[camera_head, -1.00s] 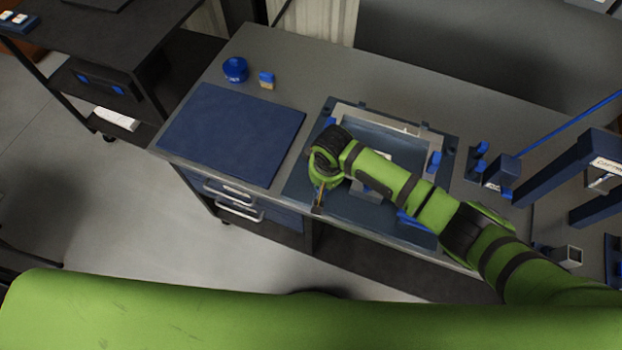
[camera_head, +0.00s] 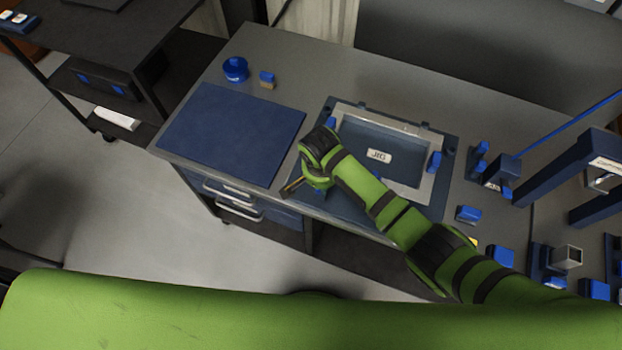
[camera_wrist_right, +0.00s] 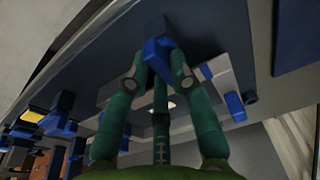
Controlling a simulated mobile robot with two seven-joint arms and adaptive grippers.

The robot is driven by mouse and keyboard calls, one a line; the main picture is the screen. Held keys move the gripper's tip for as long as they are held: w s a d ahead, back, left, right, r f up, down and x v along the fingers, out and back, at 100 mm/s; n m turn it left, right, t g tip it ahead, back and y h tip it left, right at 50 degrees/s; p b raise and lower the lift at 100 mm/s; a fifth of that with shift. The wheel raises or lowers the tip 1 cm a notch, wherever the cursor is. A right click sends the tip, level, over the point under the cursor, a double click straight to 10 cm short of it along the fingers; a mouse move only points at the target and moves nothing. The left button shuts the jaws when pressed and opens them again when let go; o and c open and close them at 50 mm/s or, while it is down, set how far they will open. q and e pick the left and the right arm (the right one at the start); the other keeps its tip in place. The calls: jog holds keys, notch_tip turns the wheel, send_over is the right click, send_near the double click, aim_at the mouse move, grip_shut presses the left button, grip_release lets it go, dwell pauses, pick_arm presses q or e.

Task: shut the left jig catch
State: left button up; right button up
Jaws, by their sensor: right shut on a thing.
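The jig (camera_head: 345,108) is a pale rectangular frame on a dark blue base plate. A blue catch (camera_head: 332,122) stands at its left side and another blue catch (camera_head: 434,161) at its right side. My right gripper (camera_head: 318,190) is low over the plate's front left corner. In the right wrist view its fingers (camera_wrist_right: 158,62) are closed around a blue piece (camera_wrist_right: 157,48) near the plate's edge; I cannot tell whether it belongs to a catch. A blue catch on the frame (camera_wrist_right: 235,106) shows apart to the right there. My left gripper is not in view.
A blue mat (camera_head: 232,135) lies left of the jig. A blue round container (camera_head: 235,69) and a small blue-topped block (camera_head: 267,80) stand behind it. Several blue fixtures crowd the bench's right end. The bench's back strip is clear.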

jog(key=shift+s+a+f, duration=0.15)
jog(key=shift+s+a, duration=0.1)
jog(key=shift+s, duration=0.1)
jog(key=o, duration=0.8)
jog(key=shift+a, duration=0.1)
jog(key=shift+w+r, duration=0.2)
jog(key=shift+r, duration=0.35)
jog(key=shift+d+r, duration=0.2)
jog(key=shift+r, duration=3.45)
